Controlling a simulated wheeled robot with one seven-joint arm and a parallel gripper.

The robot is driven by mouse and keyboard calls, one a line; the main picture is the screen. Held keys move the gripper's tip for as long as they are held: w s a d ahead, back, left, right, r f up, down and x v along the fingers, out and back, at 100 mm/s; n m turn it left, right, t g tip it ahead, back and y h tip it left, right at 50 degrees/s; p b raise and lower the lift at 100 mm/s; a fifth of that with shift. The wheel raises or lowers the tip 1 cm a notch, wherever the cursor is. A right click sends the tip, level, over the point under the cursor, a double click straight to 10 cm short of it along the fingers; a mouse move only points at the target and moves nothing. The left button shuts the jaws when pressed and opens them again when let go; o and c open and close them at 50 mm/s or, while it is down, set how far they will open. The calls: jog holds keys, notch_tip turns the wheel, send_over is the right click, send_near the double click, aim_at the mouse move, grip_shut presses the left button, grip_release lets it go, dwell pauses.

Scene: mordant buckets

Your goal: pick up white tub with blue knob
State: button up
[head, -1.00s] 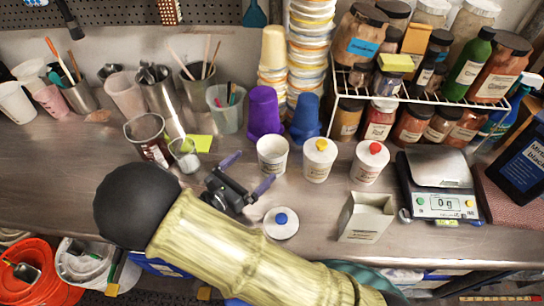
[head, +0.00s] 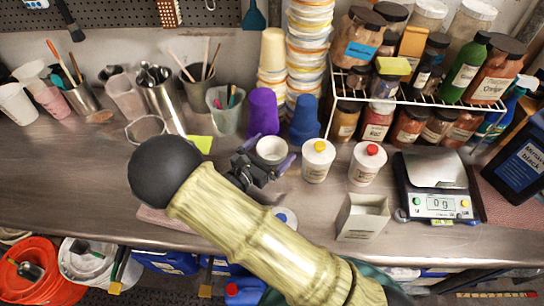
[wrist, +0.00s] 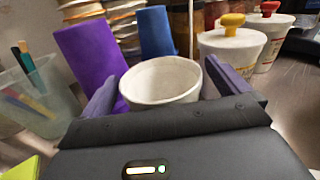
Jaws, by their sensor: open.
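An open white tub (head: 271,149) stands on the bench without a lid; it also shows in the wrist view (wrist: 160,82). A white lid with a blue knob (head: 285,216) lies apart on the bench, partly hidden by my arm. My gripper (head: 266,156) is open, with one finger on each side of the open tub. In the wrist view my gripper (wrist: 163,90) shows the tub's rim between its fingers. I cannot tell whether either finger touches it.
Close on the right stand white tubs with a yellow knob (head: 318,160) and a red knob (head: 367,164). Purple (head: 263,112) and blue (head: 306,119) cups stand behind. A white box (head: 362,218) and scale (head: 437,190) are farther right.

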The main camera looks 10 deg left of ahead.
jog(key=shift+w+d, duration=0.3)
jog(key=shift+w, duration=0.1)
jog(key=c, duration=1)
jog(key=shift+c, duration=0.2)
jog(key=shift+r, duration=0.1)
notch_tip(320, 180, up, 10)
jog(key=shift+b, duration=0.35)
